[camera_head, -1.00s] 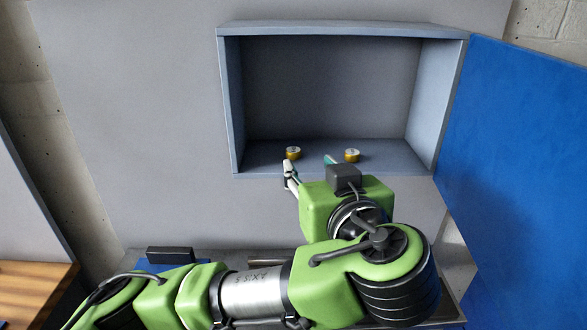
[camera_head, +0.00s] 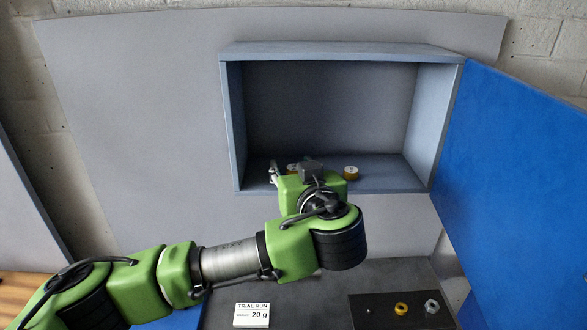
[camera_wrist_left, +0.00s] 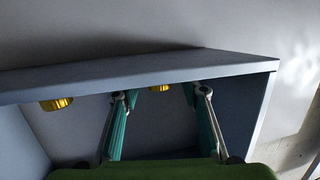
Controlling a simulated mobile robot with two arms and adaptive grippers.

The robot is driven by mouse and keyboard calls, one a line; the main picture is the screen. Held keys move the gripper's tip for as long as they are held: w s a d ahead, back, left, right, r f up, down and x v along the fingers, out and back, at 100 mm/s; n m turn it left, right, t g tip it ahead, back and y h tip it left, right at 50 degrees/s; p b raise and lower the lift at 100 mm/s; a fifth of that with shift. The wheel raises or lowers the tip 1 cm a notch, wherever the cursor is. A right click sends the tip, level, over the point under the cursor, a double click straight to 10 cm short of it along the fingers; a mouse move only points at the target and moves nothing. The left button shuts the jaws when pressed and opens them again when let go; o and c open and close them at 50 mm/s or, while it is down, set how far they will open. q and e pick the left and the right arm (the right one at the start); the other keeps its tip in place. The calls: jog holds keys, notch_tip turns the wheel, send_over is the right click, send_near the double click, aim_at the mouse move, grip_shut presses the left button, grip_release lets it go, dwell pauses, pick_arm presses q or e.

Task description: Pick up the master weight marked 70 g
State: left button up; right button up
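Two small gold weights stand on the floor of the open cabinet; no marking on either is readable. The left weight (camera_head: 292,168) is partly hidden behind my left gripper (camera_head: 289,171); the right weight (camera_head: 351,172) stands clear to its right. In the left wrist view, which looks upside down, my left gripper (camera_wrist_left: 160,94) has its teal-padded fingers spread wide. One gold weight (camera_wrist_left: 160,88) shows in the gap between the fingertips, with no visible contact. The other gold weight (camera_wrist_left: 56,104) is off to the left there. My right gripper is not in view.
The cabinet (camera_head: 232,125) has a blue door (camera_head: 510,160) swung open to the right. Below are a card (camera_head: 251,315) reading "TRIAL RUN 20 g" and a dark plate (camera_head: 370,312) with a yellow ring (camera_head: 401,309) and a metal nut (camera_head: 432,306). The cabinet's upper space is empty.

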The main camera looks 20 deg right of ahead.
pick_arm(q)
jog(key=shift+s, duration=0.1)
jog(key=shift+c, duration=0.5)
grip_shut()
jog(key=shift+r, duration=0.1)
